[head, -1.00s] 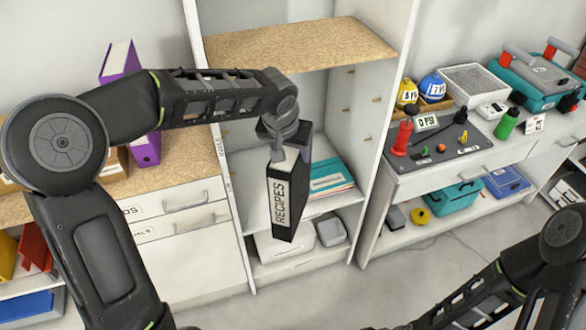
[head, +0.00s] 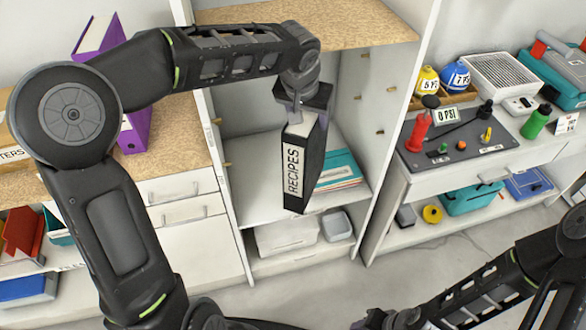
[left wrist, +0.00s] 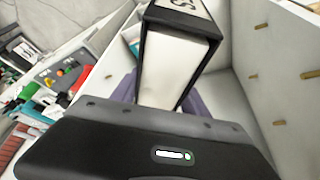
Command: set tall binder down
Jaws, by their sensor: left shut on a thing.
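The tall binder (head: 293,172) is black with a white spine label reading RECIPES. It hangs upright, slightly tilted, from my left gripper (head: 300,100), which is shut on its top end. In the head view the binder is in front of the open shelf bay and overlaps the middle shelf board (head: 262,203). I cannot tell whether its lower edge touches the board. In the left wrist view the binder (left wrist: 175,70) shows its white page block and black covers, with shelf walls beyond. My right arm shows at the lower right, but its fingertips are not clear.
A teal folder stack (head: 338,168) lies on the middle shelf, right of the binder. A cork-coloured upper board (head: 310,27) spans the bay above. White bins (head: 285,237) stand on the lower shelf. Side walls (head: 392,130) with pegs bound the bay. A workbench is at right.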

